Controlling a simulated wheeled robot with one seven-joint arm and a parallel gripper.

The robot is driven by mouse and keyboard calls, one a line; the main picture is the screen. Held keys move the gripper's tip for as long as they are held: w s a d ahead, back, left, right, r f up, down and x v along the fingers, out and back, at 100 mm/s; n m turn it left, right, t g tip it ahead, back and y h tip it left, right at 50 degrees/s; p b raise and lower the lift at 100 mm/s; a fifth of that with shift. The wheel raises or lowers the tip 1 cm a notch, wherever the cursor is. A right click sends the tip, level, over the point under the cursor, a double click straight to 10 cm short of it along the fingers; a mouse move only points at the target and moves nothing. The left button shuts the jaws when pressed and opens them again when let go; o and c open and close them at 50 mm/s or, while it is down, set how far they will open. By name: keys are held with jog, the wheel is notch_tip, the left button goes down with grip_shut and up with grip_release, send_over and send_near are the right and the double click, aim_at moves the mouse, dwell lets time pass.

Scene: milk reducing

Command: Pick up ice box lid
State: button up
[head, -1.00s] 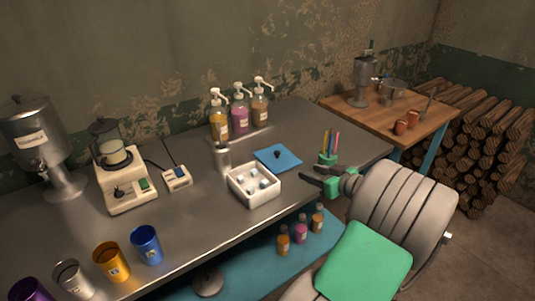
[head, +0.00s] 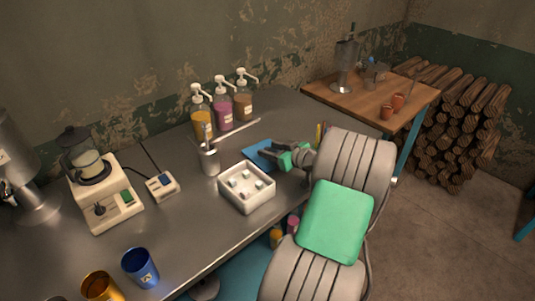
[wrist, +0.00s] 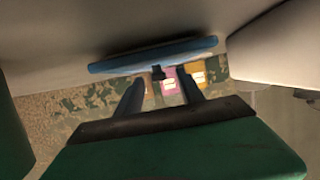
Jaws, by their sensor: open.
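The ice box lid (head: 255,155) is a flat blue square lying on the metal counter behind the white ice box (head: 246,203). My gripper (head: 277,150) is at the lid's right side and hides part of it. In the wrist view the lid (wrist: 150,57) shows edge-on, with its small dark knob (wrist: 157,72) pointing down in the picture. My gripper's two fingers (wrist: 162,88) are apart and point toward the knob, which appears in the gap between their tips. Nothing is held. Whether a finger touches the knob I cannot tell.
The open ice box holds several pale cubes. A metal cup (head: 209,160) with utensils stands left of the lid. Pump bottles (head: 223,108) stand behind it. A pen holder is mostly hidden behind my arm. A blender (head: 100,185) stands farther left.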

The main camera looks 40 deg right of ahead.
jog(key=shift+s, duration=0.1)
grip_shut()
dwell(0.3)
